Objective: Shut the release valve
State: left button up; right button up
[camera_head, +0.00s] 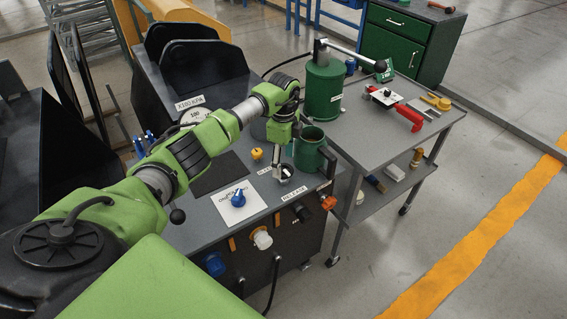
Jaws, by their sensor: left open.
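The label reading RELEASE (293,194) is on the grey top of the console, near its front right edge. Just behind it is a small dark and metallic fitting (288,170), which looks like the release valve. My left gripper (281,174) points down right beside this fitting and partly covers it. The gripper is open. Whether its fingers touch the valve, and how the valve is turned, I cannot tell. My right gripper is out of view.
A blue knob (238,198) on a white plate and a yellow knob (257,153) stand left of the gripper. A green mug-like vessel (310,150) is close on its right.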

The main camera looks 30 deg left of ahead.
aim_at(284, 171)
pick_arm(q)
jog(key=shift+f, duration=1.3)
jog(key=c, duration=1.1)
